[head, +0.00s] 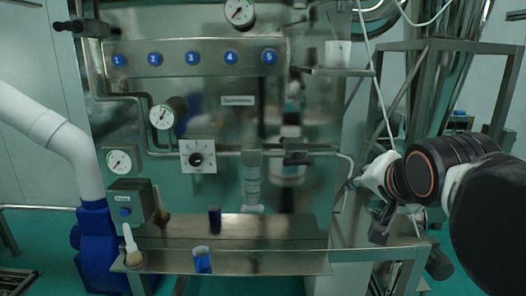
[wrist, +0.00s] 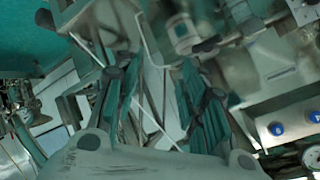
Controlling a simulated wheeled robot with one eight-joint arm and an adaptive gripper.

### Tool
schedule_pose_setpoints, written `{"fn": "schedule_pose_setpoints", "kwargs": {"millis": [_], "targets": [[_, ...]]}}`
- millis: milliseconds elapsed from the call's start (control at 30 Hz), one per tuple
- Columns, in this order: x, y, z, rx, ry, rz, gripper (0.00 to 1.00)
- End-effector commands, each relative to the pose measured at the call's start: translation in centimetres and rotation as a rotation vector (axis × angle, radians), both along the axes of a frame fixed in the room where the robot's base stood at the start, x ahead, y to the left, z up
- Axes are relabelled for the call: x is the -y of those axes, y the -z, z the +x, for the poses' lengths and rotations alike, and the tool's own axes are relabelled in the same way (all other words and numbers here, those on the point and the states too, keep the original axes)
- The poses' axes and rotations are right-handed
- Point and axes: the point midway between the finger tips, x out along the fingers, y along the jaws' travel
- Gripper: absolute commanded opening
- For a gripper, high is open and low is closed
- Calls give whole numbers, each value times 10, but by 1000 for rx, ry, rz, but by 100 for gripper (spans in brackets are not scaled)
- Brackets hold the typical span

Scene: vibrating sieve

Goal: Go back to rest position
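My gripper (wrist: 158,98) shows in the wrist view with its two teal-padded fingers spread apart and nothing between them. In the head view my arm comes in from the right, and its end is in front of the metal frame at the right of the machine. The gripper is to the right of the steel shelf (head: 275,262), apart from the things on it. A blue cup (head: 202,260) stands at the shelf's front edge. A brush (head: 131,246) with a white handle stands at the shelf's left end.
The steel machine panel has numbered blue buttons (head: 191,58), gauges (head: 168,113) and a white dial plate (head: 198,156). A white cup (head: 337,54) is on a small upper shelf. A thick white pipe (head: 45,125) is at left. The lower shelf's right half is clear.

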Motion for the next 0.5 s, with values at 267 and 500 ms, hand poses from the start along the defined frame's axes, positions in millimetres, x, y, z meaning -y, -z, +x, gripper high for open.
{"fn": "schedule_pose_setpoints", "kwargs": {"millis": [267,500], "targets": [[0,172,-50,-162,-198,-228,38],[-3,299,-96,-285,-400,-396,38]]}}
